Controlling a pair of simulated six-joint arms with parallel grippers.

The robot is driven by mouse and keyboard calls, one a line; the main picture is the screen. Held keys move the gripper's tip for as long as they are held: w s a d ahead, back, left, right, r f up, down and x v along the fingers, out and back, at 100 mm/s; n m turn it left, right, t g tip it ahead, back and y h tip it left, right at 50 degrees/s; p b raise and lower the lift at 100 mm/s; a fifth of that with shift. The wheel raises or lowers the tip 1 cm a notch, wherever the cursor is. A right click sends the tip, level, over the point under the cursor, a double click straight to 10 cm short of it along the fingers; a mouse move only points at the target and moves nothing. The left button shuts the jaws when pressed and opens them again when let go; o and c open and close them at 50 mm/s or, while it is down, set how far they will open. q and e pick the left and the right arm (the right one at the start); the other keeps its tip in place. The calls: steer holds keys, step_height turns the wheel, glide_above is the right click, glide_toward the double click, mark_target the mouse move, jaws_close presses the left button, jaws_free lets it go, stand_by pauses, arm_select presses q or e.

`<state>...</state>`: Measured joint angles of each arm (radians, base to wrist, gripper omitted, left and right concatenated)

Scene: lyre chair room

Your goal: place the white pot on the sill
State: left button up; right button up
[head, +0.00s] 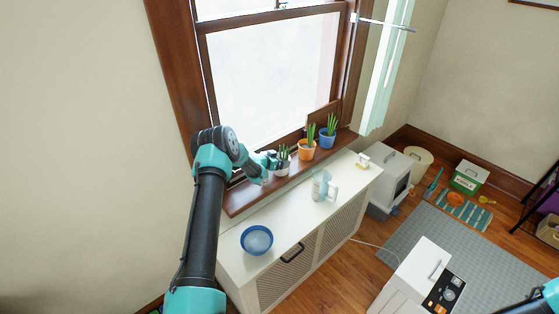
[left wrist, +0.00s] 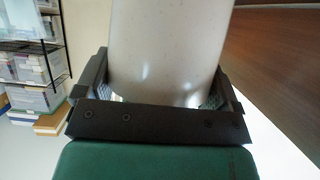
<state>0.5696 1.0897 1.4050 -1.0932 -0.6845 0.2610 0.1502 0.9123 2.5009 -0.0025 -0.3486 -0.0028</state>
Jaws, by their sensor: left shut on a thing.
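The white pot (head: 282,169) with a green plant is at the window sill (head: 242,197), left of the orange pot. My left gripper (head: 272,160) is at it, and in the left wrist view the jaws (left wrist: 160,95) are shut around the pale pot (left wrist: 168,45). The pot fills the space between the two fingers. Whether its base touches the sill I cannot tell. Of my right arm only a teal part shows at the lower right edge of the head view; its gripper is out of view.
An orange pot (head: 307,149) and a blue pot (head: 327,138) with plants stand on the sill to the right. Below, a white cabinet (head: 285,212) carries a blue bowl (head: 257,240) and a clear jug (head: 321,186). The sill's left part is clear.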

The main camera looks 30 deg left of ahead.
arm_select(q)
steer(key=o, duration=1.1)
steer(key=shift+r, duration=0.15)
steer(key=v, duration=1.2)
